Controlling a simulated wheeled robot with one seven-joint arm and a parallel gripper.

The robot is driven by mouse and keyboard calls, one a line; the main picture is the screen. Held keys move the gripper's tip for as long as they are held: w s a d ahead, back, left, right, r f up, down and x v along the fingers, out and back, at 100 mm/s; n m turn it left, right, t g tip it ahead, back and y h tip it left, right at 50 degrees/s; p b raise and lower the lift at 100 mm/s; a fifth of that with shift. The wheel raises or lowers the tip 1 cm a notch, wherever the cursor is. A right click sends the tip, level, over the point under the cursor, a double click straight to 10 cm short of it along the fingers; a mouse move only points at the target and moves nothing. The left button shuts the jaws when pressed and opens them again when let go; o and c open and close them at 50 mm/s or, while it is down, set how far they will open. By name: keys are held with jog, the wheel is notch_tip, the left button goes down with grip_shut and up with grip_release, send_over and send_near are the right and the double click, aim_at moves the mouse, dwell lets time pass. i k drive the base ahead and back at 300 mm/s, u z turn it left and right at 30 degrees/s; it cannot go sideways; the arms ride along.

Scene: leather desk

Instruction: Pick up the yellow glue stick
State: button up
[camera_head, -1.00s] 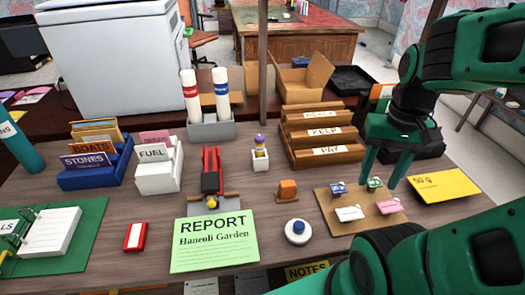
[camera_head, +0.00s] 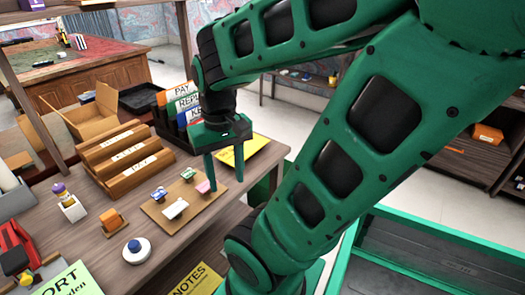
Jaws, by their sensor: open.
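I cannot make out for certain a yellow glue stick.
A wooden sorter (camera_head: 125,155) stands behind the board. An orange-brown block (camera_head: 112,222) and a round white thing with a blue top (camera_head: 136,250) lie in front of it. A red device (camera_head: 15,250) is at far left. A yellow sheet (camera_head: 245,148) lies beyond my gripper.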

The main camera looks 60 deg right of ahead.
aim_at(65, 198)
jog(key=z, duration=1.6)
jog(key=k, duration=1.15)
jog(key=u, duration=0.45)
jog(key=i, duration=1.45)
jog(key=u, duration=0.35)
jog(key=k, duration=0.1)
jog(key=u, duration=0.55)
